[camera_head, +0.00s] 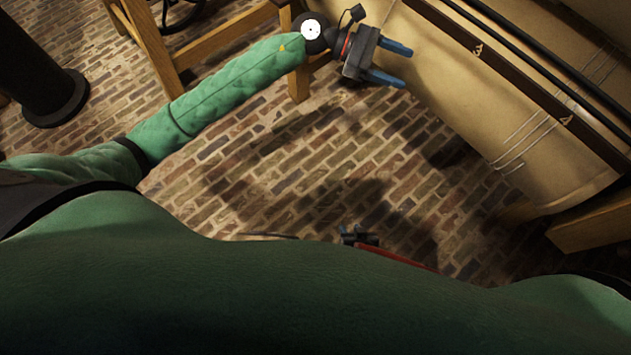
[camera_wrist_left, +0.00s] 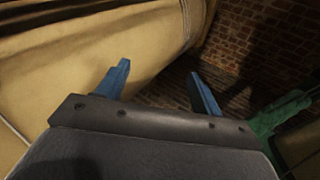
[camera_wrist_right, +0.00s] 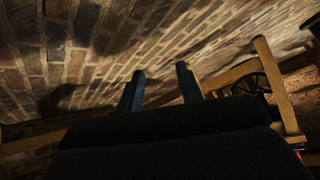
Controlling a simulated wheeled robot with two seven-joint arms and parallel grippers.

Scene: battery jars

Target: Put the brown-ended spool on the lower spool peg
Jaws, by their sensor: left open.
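The brown-ended spool and the lower spool peg are not recognisable in any view. My left gripper (camera_head: 408,67) is at the upper middle of the head view, with its two blue fingers apart and nothing between them. In the left wrist view, it (camera_wrist_left: 160,70) is open beside a large tan curved surface. My right gripper (camera_wrist_right: 160,68) shows in the right wrist view with its dark fingers apart and empty, in front of brick.
The large tan body (camera_head: 470,90) with a dark numbered strip (camera_head: 520,85) fills the upper right, close to my left gripper. A wooden frame (camera_head: 155,45) stands at the upper left, near a dark round-based post (camera_head: 40,70). Brick floor (camera_head: 300,170) lies open between.

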